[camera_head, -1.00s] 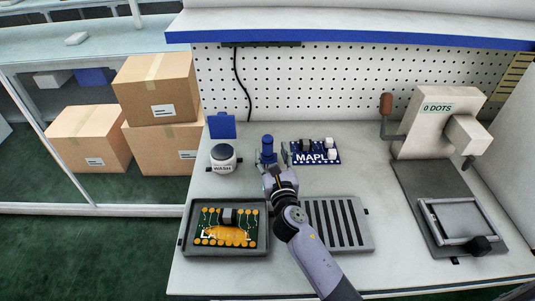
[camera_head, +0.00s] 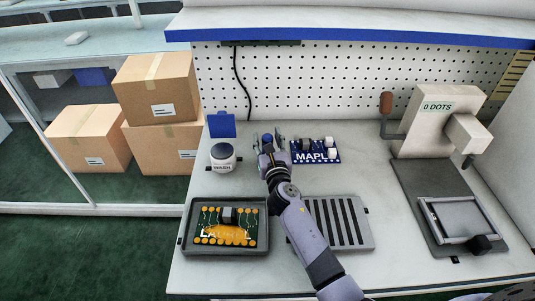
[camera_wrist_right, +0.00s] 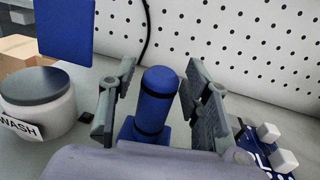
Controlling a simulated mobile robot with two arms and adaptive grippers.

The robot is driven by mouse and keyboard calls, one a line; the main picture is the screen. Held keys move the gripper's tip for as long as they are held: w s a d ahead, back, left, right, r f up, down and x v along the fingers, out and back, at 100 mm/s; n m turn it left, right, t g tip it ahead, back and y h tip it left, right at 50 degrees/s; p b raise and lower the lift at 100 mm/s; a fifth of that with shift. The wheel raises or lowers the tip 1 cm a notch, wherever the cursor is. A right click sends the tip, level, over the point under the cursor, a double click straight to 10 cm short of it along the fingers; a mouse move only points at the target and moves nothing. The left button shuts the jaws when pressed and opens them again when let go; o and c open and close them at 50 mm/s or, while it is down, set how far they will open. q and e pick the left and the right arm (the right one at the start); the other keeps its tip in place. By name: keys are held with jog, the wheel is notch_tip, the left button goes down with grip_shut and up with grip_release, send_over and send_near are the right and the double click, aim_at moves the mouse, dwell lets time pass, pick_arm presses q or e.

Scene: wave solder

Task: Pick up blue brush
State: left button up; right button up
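The blue brush (camera_head: 267,139) stands upright on the bench between the wash jar and the blue MAPLE board. In the right wrist view its blue handle (camera_wrist_right: 160,98) with dark bands rises between the two fingers. My right gripper (camera_head: 269,143) is open, with one finger on each side of the brush; it also shows in the right wrist view (camera_wrist_right: 163,100). Gaps show between the handle and both fingers. The brush's lower part is hidden by my gripper. My left gripper is not in view.
The WASH jar (camera_head: 223,158), with a blue panel (camera_head: 222,126) behind it, stands left of the brush. The MAPLE board (camera_head: 316,152) lies close on the right. A tray with a green board (camera_head: 226,228) and a slotted tray (camera_head: 342,222) lie in front.

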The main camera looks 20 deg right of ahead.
grip_shut()
dwell(0.3)
jog(key=shift+r, duration=0.1)
